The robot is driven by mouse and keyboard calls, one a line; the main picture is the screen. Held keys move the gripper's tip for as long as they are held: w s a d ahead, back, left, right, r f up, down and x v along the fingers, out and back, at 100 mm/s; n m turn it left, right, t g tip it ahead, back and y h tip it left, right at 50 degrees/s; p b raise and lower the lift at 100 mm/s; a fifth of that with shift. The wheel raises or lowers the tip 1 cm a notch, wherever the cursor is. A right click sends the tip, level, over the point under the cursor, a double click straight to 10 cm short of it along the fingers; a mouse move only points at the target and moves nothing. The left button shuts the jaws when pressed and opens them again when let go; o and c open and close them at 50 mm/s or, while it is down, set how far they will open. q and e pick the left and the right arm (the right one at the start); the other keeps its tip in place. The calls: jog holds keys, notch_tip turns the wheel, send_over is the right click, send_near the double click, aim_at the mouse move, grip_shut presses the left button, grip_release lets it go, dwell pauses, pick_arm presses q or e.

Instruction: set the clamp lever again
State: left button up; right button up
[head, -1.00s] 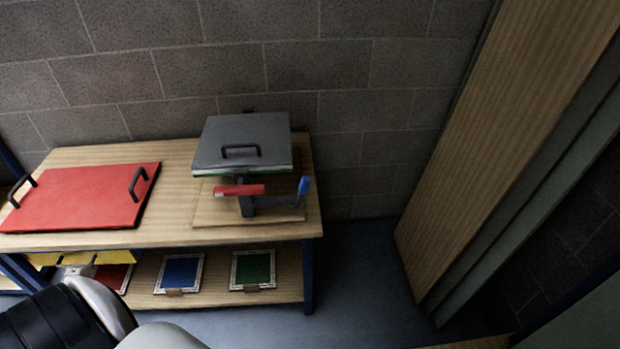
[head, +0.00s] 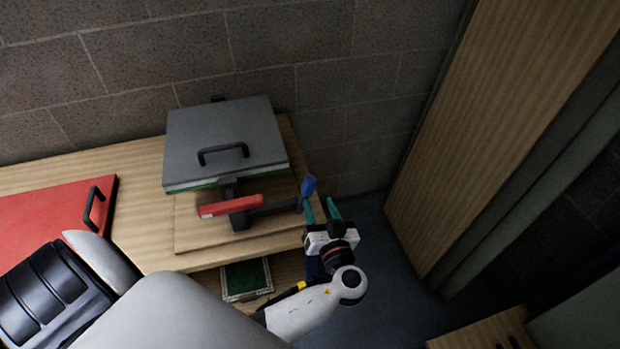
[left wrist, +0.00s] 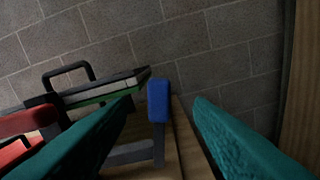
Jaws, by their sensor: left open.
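The clamp on the bench has a dark arm ending in a blue-tipped lever (head: 308,187) at its right end and a red bar (head: 231,206) at its front. A grey plate (head: 222,140) with a black handle lies over a green-edged panel behind the bar. My left gripper (head: 321,209), with teal fingers, is open at the bench's right edge, just by the blue tip. In the left wrist view the blue lever tip (left wrist: 159,101) stands upright between the two open fingers (left wrist: 165,112), with a gap visible on each side. My right gripper is not in view.
The wooden bench (head: 120,165) also bears a red plate (head: 50,225) with a black handle at left. A green panel (head: 246,278) lies on the lower shelf. A tall wooden board (head: 470,130) stands at right. Some floor is free between bench and board.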

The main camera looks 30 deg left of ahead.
aim_at(311, 187)
pick_arm(q)
jog(key=p+x, duration=0.1)
jog(key=x, duration=0.6)
jog(key=shift+w+a+p, duration=0.25)
jog(key=shift+a+p, duration=0.05)
jog(key=shift+w+a+f, duration=0.15)
jog(key=shift+w+a, duration=0.15)
jog(key=shift+a, duration=0.1)
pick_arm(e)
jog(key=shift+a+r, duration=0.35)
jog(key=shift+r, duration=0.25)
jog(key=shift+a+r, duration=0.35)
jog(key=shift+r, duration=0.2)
pick_arm(q)
grip_shut()
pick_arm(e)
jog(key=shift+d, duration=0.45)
